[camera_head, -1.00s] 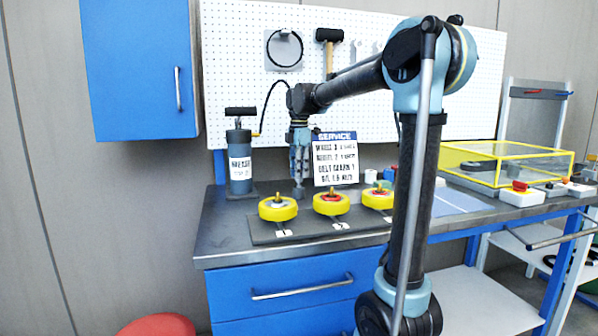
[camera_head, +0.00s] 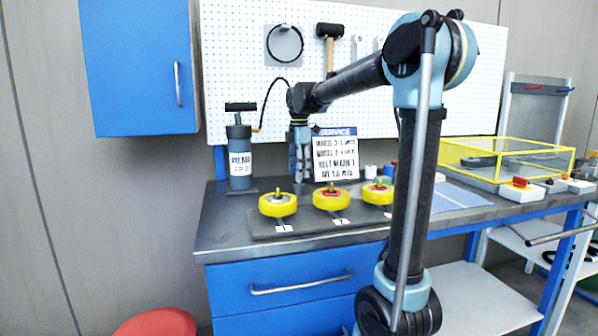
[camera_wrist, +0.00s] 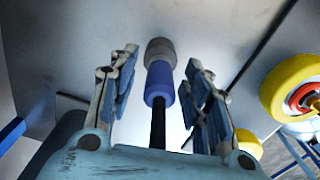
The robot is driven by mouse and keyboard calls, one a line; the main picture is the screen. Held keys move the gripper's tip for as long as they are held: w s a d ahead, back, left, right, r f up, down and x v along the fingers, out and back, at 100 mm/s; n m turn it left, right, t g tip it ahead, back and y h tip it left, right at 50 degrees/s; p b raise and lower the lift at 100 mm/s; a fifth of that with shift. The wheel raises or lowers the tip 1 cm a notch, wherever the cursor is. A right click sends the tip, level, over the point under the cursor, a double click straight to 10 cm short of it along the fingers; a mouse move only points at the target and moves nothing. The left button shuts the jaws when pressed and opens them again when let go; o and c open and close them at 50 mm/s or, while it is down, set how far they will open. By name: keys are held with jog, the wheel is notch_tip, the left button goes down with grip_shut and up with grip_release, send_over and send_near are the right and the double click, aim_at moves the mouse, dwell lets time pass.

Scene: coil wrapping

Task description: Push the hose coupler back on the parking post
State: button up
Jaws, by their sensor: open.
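The hose coupler (camera_wrist: 159,83) is a blue sleeve between my spread fingers in the wrist view, with a black hose (camera_wrist: 158,130) at its near end. A wider grey cylinder (camera_wrist: 160,50), apparently the parking post, is at its far end, in line with it. I cannot tell how far the coupler sits on it. My gripper (camera_wrist: 158,92) is open, with a gap on both sides of the coupler. In the head view my gripper (camera_head: 300,172) points down over the back of the bench, and the coupler and post cannot be made out.
A grease pump (camera_head: 239,158) stands left of my gripper, its hose arching towards my wrist. A service sign (camera_head: 336,158) is close on the right. A pegboard (camera_head: 235,60) with tools is behind.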

jog(key=shift+r, duration=0.15)
notch_tip(320, 180, up, 12)
jog(key=shift+f, duration=0.15)
dwell(0.3)
